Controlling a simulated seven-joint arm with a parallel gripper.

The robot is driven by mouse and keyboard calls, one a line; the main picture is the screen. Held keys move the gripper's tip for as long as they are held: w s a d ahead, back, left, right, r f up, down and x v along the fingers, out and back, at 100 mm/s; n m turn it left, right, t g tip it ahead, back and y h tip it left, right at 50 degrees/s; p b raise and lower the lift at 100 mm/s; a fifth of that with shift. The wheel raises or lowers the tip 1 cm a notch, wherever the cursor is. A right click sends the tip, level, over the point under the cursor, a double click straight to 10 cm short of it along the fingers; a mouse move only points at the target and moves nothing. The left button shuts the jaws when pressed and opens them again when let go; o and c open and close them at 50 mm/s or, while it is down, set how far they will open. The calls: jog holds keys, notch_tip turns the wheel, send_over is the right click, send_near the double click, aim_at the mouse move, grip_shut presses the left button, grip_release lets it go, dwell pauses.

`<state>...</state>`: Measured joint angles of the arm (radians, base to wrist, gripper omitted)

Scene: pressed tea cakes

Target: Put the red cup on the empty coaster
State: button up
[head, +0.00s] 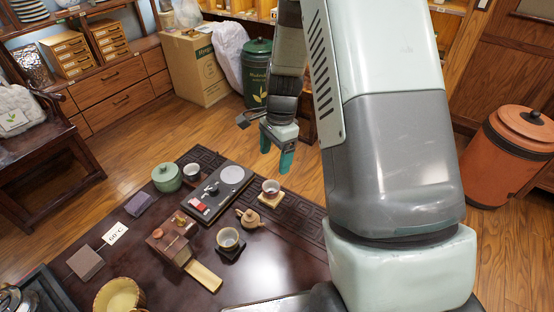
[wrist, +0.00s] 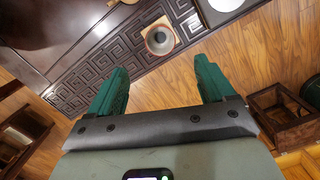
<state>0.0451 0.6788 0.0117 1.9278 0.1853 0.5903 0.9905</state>
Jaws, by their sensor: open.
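A small cup with a reddish outside and pale inside (head: 271,187) stands on a light wooden square coaster (head: 271,201) at the table's far right edge. It also shows in the wrist view (wrist: 159,41), ahead of my fingers. My gripper (head: 276,152) is open and empty, high above the floor beyond the table's far edge; its two green fingers (wrist: 160,78) are apart, with only floor and table edge between them.
A second cup (head: 228,238) stands on a dark coaster (head: 231,256). The table's right front is fairly clear.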

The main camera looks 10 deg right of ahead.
jog(key=s+r+n+t, duration=0.2)
jog(key=s+r+n, duration=0.15)
jog(key=r, duration=0.75)
jog(key=s+r+n+t, duration=0.1)
jog(key=s+r+n, duration=0.3)
jog(key=r, duration=0.6)
jog(key=s+r+n+t, duration=0.1)
jog(key=s+r+n, duration=0.2)
jog(key=s, duration=0.5)
jog(key=s+r+n+t+h, duration=0.1)
jog(key=s+r+n+t, duration=0.1)
jog(key=s+r, duration=0.3)
jog(key=s+n, duration=0.1)
jog(key=s, duration=0.3)
jog(key=shift+r+n, duration=0.2)
jog(key=shift+n, duration=0.15)
